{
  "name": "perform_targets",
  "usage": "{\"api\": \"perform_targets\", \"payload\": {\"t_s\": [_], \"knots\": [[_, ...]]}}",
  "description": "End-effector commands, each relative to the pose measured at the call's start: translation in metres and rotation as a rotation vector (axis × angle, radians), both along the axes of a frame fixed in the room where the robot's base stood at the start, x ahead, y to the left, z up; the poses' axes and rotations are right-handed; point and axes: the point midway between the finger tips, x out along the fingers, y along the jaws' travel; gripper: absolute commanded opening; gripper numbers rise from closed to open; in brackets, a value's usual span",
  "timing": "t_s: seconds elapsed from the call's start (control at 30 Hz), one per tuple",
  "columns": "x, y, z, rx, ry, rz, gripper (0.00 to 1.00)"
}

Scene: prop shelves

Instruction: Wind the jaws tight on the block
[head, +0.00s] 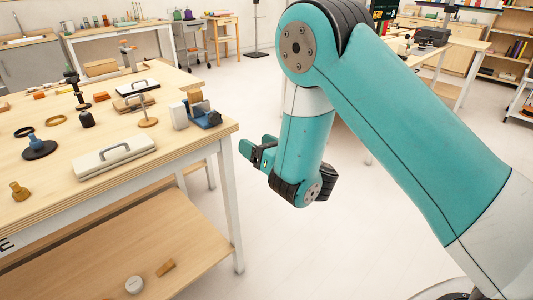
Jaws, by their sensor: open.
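A small blue vise (209,118) stands near the right front corner of the wooden table. I cannot tell whether the jaws touch the block. The vise's handle is too small to make out clearly. My gripper (252,152) is open and points left, in the air just off the table's right edge, lower in the picture than the vise and apart from it. Nothing shows between its fingers.
The table's corner (234,128) is close to my gripper. The floor to the right is clear.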

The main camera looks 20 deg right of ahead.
Motion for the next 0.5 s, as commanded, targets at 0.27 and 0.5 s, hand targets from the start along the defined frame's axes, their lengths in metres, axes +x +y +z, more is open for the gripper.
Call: {"api": "perform_targets", "payload": {"t_s": [0.27, 0.5], "knots": [[0.000, -0.005, 0.000, 0.001, 0.000, -0.006, 0.68], [0.006, -0.023, -0.021, 0.232, 0.117, -0.099, 0.68]]}}
